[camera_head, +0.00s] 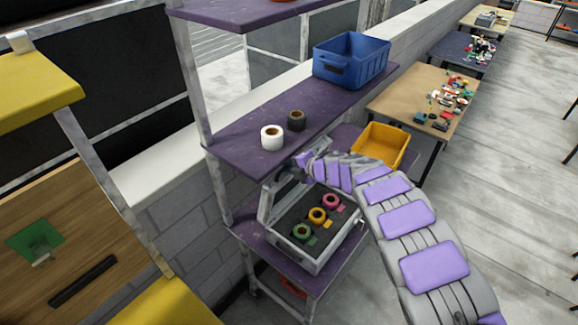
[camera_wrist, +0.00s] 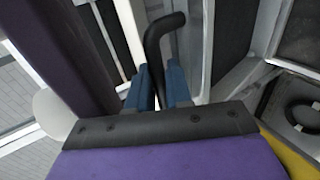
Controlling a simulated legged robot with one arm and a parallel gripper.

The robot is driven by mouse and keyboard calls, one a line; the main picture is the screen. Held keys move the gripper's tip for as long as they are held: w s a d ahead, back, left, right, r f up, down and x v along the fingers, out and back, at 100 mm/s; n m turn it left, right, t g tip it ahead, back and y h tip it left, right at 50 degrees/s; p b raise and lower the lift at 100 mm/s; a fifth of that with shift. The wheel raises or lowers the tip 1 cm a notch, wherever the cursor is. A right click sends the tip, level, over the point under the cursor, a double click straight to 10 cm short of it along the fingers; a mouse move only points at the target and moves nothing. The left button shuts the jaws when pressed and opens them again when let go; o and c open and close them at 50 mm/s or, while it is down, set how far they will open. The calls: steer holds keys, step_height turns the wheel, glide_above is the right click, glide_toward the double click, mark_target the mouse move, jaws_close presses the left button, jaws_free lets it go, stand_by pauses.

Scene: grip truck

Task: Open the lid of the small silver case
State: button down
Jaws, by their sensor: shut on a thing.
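The small silver case (camera_head: 318,262) stands on a purple shelf of the rack. Its lid (camera_head: 268,205) is raised and stands steeply at the case's left side, so the inside shows. In the dark insert sit a green ring (camera_head: 302,231), a yellow ring (camera_head: 318,215) and a pink ring (camera_head: 331,201). My gripper (camera_wrist: 158,85) has its blue fingers closed on a black curved handle (camera_wrist: 164,32), seen in the wrist view. In the head view my gripper (camera_head: 301,159) is at the top of the lid, and its fingertips are hard to make out.
The purple shelf (camera_head: 245,150) above holds a white roll (camera_head: 272,143), a black roll (camera_head: 297,121) and a blue crate (camera_head: 351,62). A yellow bin (camera_head: 379,148) sits behind my arm. A rack post (camera_head: 190,75) stands at left.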

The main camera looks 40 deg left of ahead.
steer(key=c, duration=1.2)
jaws_free()
steer(key=shift+a+f, duration=0.15)
steer(key=shift+d, duration=0.55)
steer(key=v, duration=0.5)
steer(key=b+v, duration=0.1)
steer(key=v, duration=0.5)
steer(key=b+v, duration=0.1)
steer(key=v, duration=0.4)
steer(key=shift+s+r, duration=0.1)
steer(key=shift+r, duration=0.35)
